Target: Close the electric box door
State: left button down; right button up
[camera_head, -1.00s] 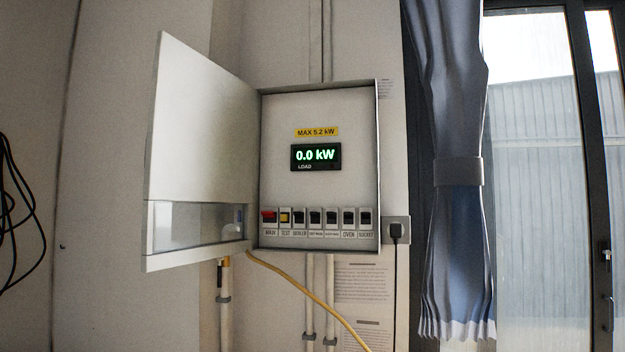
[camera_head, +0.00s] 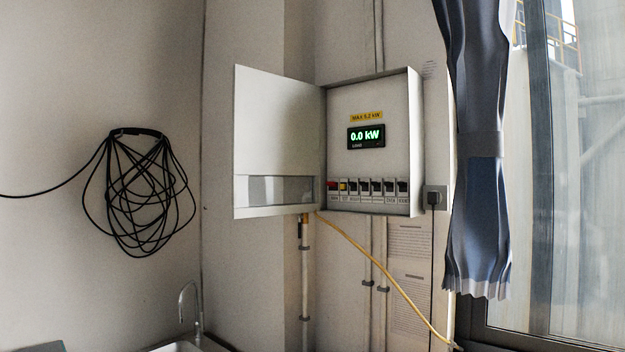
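The electric box (camera_head: 399,120) is mounted on the wall near the middle of the head view. Its white door (camera_head: 277,125) is hinged on the left side of the box and stands wide open to the left. The door has a clear window strip (camera_head: 275,189) along its lower part. Inside the box are a lit display (camera_head: 366,136) reading 0.0 kW, a yellow label above it, and a row of switches (camera_head: 370,187), the leftmost one red. Neither of my grippers is in view.
A coiled black cable (camera_head: 138,195) hangs on the left wall. A faucet (camera_head: 190,308) and sink edge show at the bottom left. A yellow cable (camera_head: 385,280) runs down from the box. A blue curtain (camera_head: 482,190) and window are at the right, beside a plugged socket (camera_head: 434,199).

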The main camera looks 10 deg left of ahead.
aim_at(275, 128)
jog(key=i+j+z, duration=0.25)
jog(key=i+j, duration=0.2)
jog(key=j, duration=0.3)
jog(key=i+j+z, duration=0.15)
jog(key=j, duration=0.25)
jog(key=i+j+z, duration=0.1)
jog(key=i+j, duration=0.2)
jog(key=j, duration=0.1)
